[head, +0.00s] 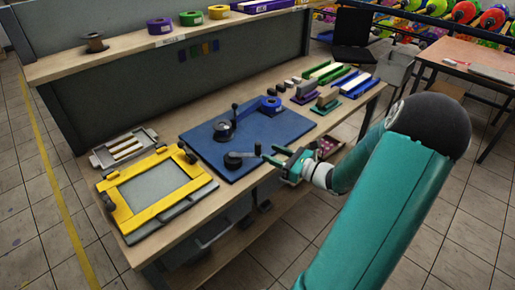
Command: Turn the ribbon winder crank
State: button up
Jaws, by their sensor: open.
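A ribbon winder stands on the blue board (205,150) on the workbench. Its parts include a dark round piece (224,130) with an upright black handle (235,108), and a blue ribbon spool (270,104) at the board's far right. Nearer the front edge is a black disc with a grey arm, which looks like the crank (234,160); a small upright black knob (258,148) stands at its right end. My gripper (270,154) is open and empty at the board's front right, its fingers close to the knob. I cannot tell whether they touch it.
A yellow screen-printing frame (125,213) lies at the left of the bench, with a grey tray (122,149) behind it. Coloured squeegees and stamps (326,103) stand at the right. A shelf (160,45) with ribbon rolls runs behind. A pink-filled box (326,148) is beside my gripper.

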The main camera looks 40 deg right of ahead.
aim_at(258, 147)
jog(key=x, duration=0.6)
jog(key=shift+w+a, duration=0.15)
jog(key=shift+a, duration=0.05)
grip_shut()
